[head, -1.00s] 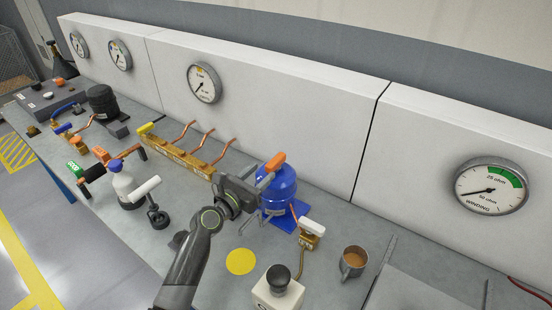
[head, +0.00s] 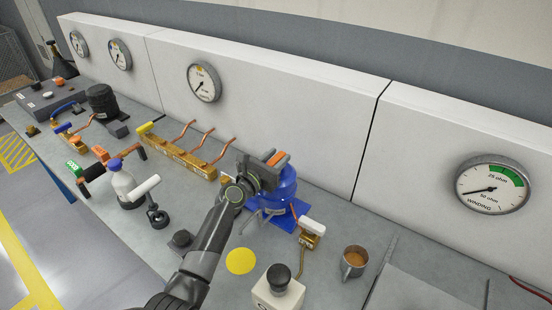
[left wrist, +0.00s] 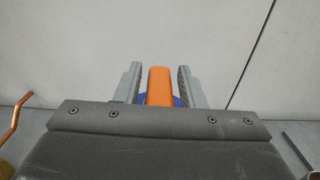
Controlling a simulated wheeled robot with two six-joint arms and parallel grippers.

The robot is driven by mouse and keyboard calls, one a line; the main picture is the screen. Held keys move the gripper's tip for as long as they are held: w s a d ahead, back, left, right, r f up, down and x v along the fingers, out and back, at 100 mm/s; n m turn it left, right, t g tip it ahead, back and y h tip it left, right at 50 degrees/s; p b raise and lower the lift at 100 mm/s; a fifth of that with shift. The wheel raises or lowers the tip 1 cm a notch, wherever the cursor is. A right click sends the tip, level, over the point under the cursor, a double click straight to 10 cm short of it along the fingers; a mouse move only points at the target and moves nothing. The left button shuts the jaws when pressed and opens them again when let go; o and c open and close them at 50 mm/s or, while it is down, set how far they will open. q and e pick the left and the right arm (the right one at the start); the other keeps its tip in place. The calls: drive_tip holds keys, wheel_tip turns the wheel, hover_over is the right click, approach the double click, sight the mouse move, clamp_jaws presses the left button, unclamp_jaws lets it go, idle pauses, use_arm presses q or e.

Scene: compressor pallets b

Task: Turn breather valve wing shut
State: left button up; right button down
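An orange wing handle (head: 277,158) sits at the top of a blue compressor (head: 285,187) on the bench. My left gripper (head: 273,159) is at this wing, with its fingers on either side of it. In the left wrist view the orange wing (left wrist: 160,86) stands between the two grey fingers of my left gripper (left wrist: 159,80). A narrow gap shows on each side of the wing, so the gripper looks open. The gripper hides much of the compressor's top. My right gripper is not in view.
A valve with a white handle (head: 313,227), a mug (head: 354,262) and a white box with a black knob (head: 279,290) stand to the right and in front. A brass manifold (head: 180,158) with copper pipes is to the left. A white panel with gauges (head: 300,120) rises behind.

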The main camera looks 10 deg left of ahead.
use_arm(q)
clamp_jaws()
drive_tip(key=shift+f+m+h+b, duration=0.15)
drive_tip(key=shift+m+h+b, duration=0.2)
drive_tip(key=shift+b, duration=0.25)
drive_tip(key=m+g+h+b, duration=0.5)
drive_tip(key=g+b, duration=0.1)
drive_tip(key=b, duration=0.2)
drive_tip(key=m+g+h+b, duration=0.5)
drive_tip(key=g+b, duration=0.2)
drive_tip(key=b, duration=0.2)
drive_tip(key=shift+f+m, duration=0.1)
drive_tip(key=shift+m, duration=0.25)
drive_tip(key=shift+r+m+g+b, duration=0.2)
drive_tip(key=shift+m+g+b, duration=0.8)
drive_tip(key=shift+g+b, duration=0.75)
drive_tip(key=shift+g, duration=0.25)
drive_tip(key=shift+o, duration=1.4)
unclamp_jaws()
